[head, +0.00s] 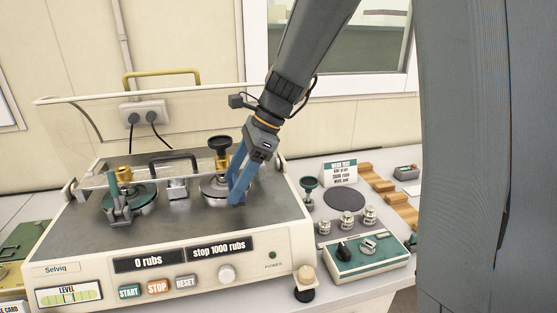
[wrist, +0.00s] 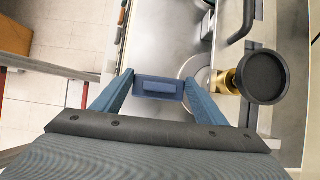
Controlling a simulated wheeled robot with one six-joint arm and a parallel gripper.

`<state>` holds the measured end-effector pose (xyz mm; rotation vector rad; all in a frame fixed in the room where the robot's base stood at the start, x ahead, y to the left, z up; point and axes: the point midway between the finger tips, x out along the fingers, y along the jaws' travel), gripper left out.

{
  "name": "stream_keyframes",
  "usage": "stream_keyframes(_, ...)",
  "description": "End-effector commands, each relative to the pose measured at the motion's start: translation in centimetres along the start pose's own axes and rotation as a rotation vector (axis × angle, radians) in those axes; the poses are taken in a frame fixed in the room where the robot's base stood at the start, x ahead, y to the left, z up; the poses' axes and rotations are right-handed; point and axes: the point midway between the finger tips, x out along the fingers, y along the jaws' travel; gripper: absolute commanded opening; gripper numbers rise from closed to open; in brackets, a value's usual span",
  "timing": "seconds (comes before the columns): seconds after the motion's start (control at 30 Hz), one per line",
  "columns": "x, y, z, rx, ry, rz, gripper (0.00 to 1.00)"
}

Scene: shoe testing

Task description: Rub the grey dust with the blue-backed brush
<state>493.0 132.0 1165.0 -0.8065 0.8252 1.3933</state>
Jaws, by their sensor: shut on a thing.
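My gripper (head: 236,196) is over the top of the white-and-grey testing machine (head: 90,235), in front of the right-hand station with its black knob. In the wrist view my gripper's blue fingers (wrist: 166,78) are closed on the blue-backed brush (wrist: 158,88), a small dark blue block with a raised bar on its back. The brush's bristles are hidden beneath the back. In the head view the brush is hard to tell from the fingers. I cannot tell whether it touches the machine's top. I cannot make out the grey dust in either view.
The right station's black knob (wrist: 265,77) is close to the right finger. A left station (head: 128,196) and a black handle (head: 174,158) stand on the machine. A clear raised cover (head: 75,125) is behind. Several weights and a green box (head: 354,253) lie to the right.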

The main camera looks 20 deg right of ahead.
Motion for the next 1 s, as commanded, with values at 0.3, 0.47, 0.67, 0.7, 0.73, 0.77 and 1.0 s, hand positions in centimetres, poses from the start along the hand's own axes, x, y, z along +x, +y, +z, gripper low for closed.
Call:
stream_keyframes(0.3, -2.7, 0.1, 1.5, -0.001, 0.0, -0.001, 0.45)
stream_keyframes(0.47, -3.4, 0.0, 1.9, -0.001, 0.0, -0.001, 0.45)
stream_keyframes(0.67, -3.5, 0.0, 2.0, 0.0, 0.0, -0.001, 0.45)
stream_keyframes(0.7, -3.5, 0.0, 2.0, 0.0, 0.0, -0.001, 0.45)
stream_keyframes(0.73, -3.5, 0.0, 2.0, 0.0, 0.0, -0.001, 0.45)
stream_keyframes(0.77, -3.4, 0.0, 2.0, 0.0, 0.0, -0.001, 0.45)
stream_keyframes(1.0, -3.4, 0.0, 2.0, 0.0, 0.0, -0.001, 0.45)
